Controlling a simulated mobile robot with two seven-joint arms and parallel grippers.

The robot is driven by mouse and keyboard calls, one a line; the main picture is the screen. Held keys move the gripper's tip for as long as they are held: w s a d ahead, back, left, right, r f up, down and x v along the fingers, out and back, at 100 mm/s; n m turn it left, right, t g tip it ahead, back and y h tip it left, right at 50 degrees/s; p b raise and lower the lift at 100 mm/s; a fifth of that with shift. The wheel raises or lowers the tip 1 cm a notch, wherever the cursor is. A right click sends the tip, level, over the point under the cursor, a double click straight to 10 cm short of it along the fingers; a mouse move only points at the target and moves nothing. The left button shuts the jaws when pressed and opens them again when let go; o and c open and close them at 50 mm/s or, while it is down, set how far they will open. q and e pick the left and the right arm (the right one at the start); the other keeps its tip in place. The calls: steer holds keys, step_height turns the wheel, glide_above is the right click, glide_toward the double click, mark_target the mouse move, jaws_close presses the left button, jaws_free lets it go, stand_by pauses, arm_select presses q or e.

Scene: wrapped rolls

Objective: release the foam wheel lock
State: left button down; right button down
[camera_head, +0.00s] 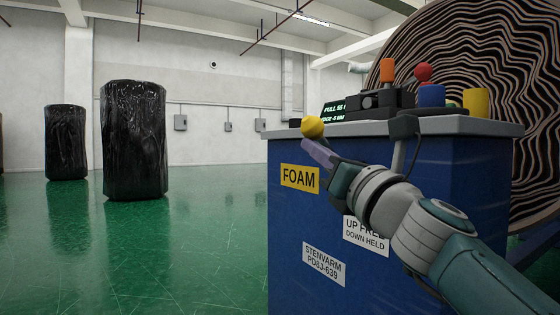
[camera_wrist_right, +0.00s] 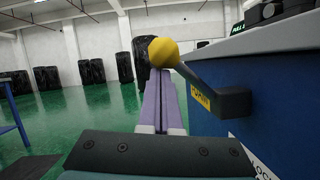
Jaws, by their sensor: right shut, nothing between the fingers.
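The foam wheel lock is a dark lever with a yellow ball knob (camera_head: 312,127) on the blue cabinet's side, above the yellow FOAM label (camera_head: 300,178). In the right wrist view the lever arm (camera_wrist_right: 193,76) slants from a black block (camera_wrist_right: 234,102) up to the knob (camera_wrist_right: 163,52). My right gripper (camera_head: 309,145) is shut and empty. Its purple fingers (camera_wrist_right: 163,80) lie together, with their tips just under the knob; I cannot tell whether they touch it. Part of the lever is hidden behind my gripper in the head view. My left gripper is not in view.
The blue cabinet (camera_head: 400,160) has a grey top (camera_head: 460,126) carrying several coloured controls and a display (camera_head: 340,107). A label reading UP FREE, DOWN HELD (camera_head: 366,234) is partly covered by my arm. A large striped roll (camera_head: 535,60) stands behind. Black wrapped rolls (camera_head: 134,140) stand left on open green floor.

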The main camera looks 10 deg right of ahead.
steer(key=shift+w+d+r, duration=0.35)
steer(key=shift+r, duration=0.25)
stand_by(0.4)
